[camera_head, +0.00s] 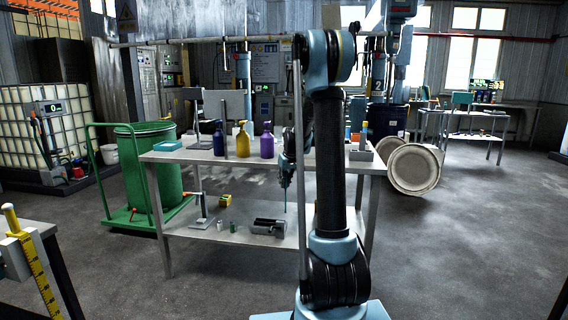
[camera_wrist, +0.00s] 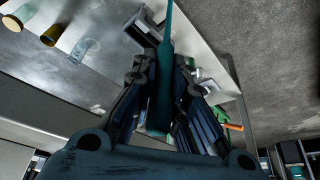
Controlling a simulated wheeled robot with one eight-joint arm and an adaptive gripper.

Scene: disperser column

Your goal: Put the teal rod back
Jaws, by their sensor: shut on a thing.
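My gripper (camera_wrist: 167,66) is shut on a long teal rod (camera_wrist: 165,88), which runs up the middle of the wrist view, its far end pointing past the fingers. In the head view the rod (camera_head: 286,193) hangs roughly upright below my gripper (camera_head: 286,166), in front of the table. Its lower end is close to the right end of a dark grey block-like holder (camera_head: 267,227) on the lower shelf; I cannot tell whether they touch. In the wrist view a dark block (camera_wrist: 142,34) shows just left of the rod. My arm hides part of the shelf's right side.
The lower shelf (camera_head: 242,241) also holds a clamp stand (camera_head: 203,211), a yellow cube (camera_head: 225,201) and small cylinders (camera_head: 220,226). Blue, yellow and purple bottles (camera_head: 243,141) stand on the upper table. A green drum cart (camera_head: 150,170) is at left. An orange-tipped item (camera_wrist: 234,127) shows in the wrist view.

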